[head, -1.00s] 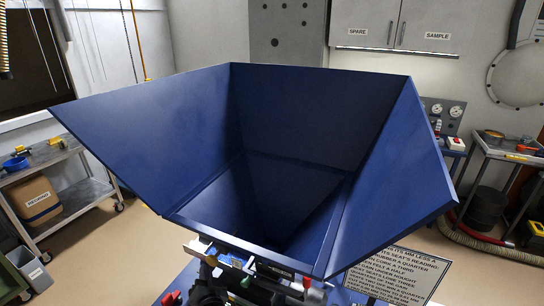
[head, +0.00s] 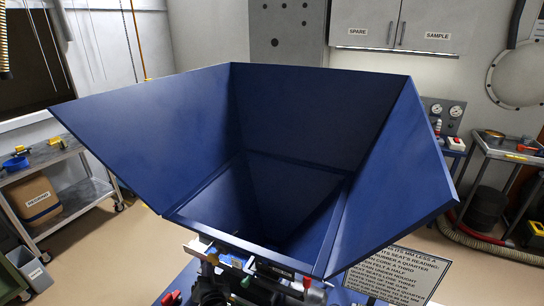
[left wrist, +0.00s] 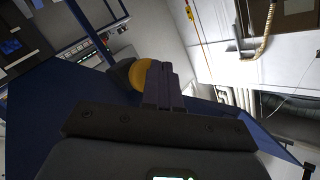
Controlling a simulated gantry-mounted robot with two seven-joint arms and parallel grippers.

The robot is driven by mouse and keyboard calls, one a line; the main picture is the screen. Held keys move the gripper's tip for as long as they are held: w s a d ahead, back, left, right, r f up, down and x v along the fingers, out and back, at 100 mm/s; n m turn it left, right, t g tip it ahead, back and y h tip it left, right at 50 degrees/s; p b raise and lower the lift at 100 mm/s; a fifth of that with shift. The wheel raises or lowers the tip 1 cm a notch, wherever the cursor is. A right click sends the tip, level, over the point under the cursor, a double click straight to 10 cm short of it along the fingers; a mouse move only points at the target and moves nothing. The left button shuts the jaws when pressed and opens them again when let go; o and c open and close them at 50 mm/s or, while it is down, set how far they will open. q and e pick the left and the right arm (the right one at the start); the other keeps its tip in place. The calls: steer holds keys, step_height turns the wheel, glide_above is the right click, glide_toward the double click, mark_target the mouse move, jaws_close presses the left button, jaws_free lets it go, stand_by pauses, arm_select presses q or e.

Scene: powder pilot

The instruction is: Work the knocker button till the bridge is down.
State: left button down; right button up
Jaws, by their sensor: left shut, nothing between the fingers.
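The large blue hopper (head: 310,130) fills the middle of the head view, its mouth open upward. Its inside is dark toward the bottom, and I cannot make out powder or a bridge there. In the left wrist view a round yellow button-like part (left wrist: 141,73) on a dark body sits right beside my left gripper (left wrist: 164,72). I cannot tell whether they touch. The left gripper's fingers are shut with nothing between them. My right gripper cannot be made out.
A narrow rack of small items (head: 245,259) runs below the hopper's front edge. A printed notice (head: 392,275) stands at the lower right. A cart (head: 62,165) stands at left and another (head: 512,150) at right. Grey cabinets (head: 400,22) hang behind.

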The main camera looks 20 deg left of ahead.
arm_select(q)
steer(key=shift+w+d, duration=0.15)
steer(key=shift+w, duration=0.9)
stand_by(1.1)
steer(key=shift+s+a+p, duration=0.15)
steer(key=shift+s+p, duration=0.8)
steer(key=shift+s, duration=0.05)
steer(key=shift+s+a+p, duration=0.15)
steer(key=shift+s+p, duration=0.75)
steer(key=shift+s, duration=0.1)
steer(key=shift+r, duration=0.1)
